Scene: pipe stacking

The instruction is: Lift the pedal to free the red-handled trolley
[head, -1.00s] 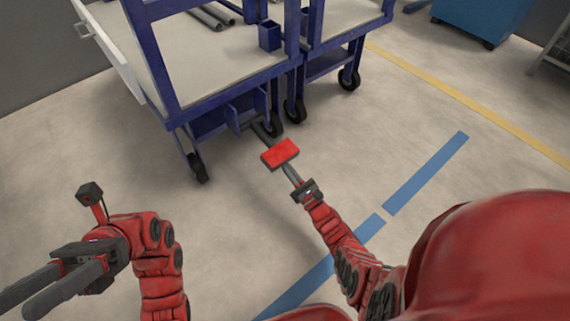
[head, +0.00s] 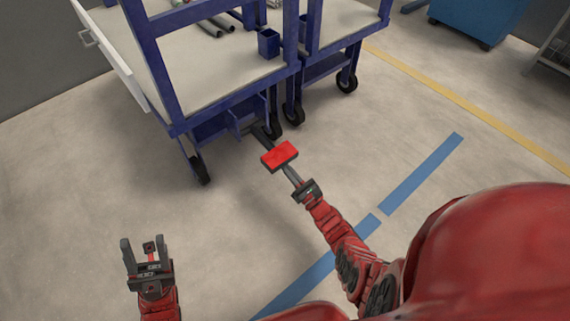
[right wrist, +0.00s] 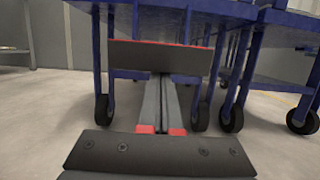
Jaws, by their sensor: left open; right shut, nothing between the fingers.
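The red pedal (head: 279,155) sticks out on a dark bar from the lower front of the blue-framed trolley (head: 183,128). In the right wrist view the pedal (right wrist: 172,58) appears as a dark plate with a thin red top edge. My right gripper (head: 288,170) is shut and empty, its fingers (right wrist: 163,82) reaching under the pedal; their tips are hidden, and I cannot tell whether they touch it. My left gripper (head: 144,244) is open and empty, over the floor at lower left. No red handle shows on the trolley.
A second blue-framed trolley (head: 333,65) stands close at the right. Black caster wheels (head: 199,170) rest on the floor. Pipes (head: 216,25) and a blue holder (head: 268,43) are on the trolley top. A blue cabinet (head: 480,18) stands at the back right. The front floor is clear.

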